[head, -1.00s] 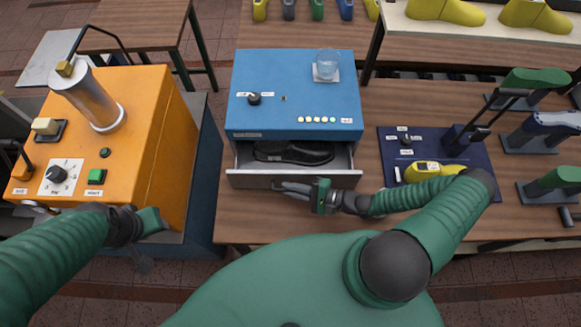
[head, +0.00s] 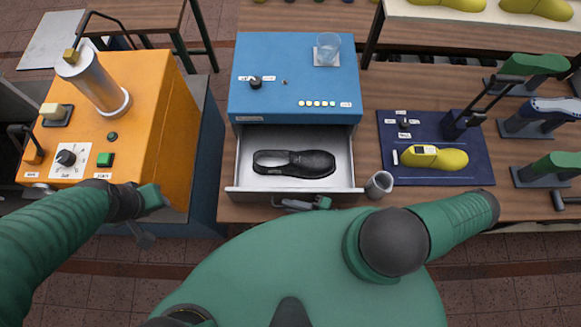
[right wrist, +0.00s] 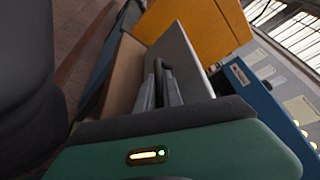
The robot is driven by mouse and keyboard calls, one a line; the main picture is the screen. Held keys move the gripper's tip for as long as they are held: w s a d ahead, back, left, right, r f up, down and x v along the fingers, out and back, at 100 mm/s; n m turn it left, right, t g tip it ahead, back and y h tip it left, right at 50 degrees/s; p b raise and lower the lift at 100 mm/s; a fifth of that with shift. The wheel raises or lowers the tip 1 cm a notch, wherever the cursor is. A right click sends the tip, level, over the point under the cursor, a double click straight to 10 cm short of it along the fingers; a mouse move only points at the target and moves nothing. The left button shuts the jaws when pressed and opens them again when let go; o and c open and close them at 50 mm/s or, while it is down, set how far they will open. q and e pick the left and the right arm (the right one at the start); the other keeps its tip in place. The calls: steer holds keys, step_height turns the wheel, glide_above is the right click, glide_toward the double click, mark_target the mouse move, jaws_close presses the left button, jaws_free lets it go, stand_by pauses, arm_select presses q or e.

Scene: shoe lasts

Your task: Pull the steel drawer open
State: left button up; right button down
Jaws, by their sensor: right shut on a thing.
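The steel drawer (head: 243,165) stands far out from the blue cabinet (head: 290,75), and a black shoe-shaped piece (head: 294,163) lies inside it. My right gripper (head: 284,203) is at the outer side of the drawer front, shut on the handle, which is mostly hidden by the fingers. In the right wrist view the fingers (right wrist: 158,84) meet at the grey drawer front (right wrist: 182,58). My left gripper (head: 146,225) hangs empty beside the orange machine, away from the drawer; its jaw opening is unclear.
The orange machine (head: 150,100) stands on the left. A grey cup (head: 379,184) stands close to the drawer's right front corner. A glass (head: 328,48) stands on the cabinet. A navy mat (head: 470,135) with a yellow last (head: 440,159) lies right.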

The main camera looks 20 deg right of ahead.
steer(key=c, duration=1.8)
jaws_free()
steer(key=shift+o, duration=0.2)
steer(key=shift+d, duration=0.1)
steer(key=shift+s+d, duration=0.1)
steer(key=shift+d, duration=0.05)
steer(key=b+v, duration=0.5)
steer(key=v, duration=1.1)
steer(key=shift+s+d+b, duration=0.25)
steer(key=shift+b, duration=0.1)
steer(key=shift+f, duration=0.15)
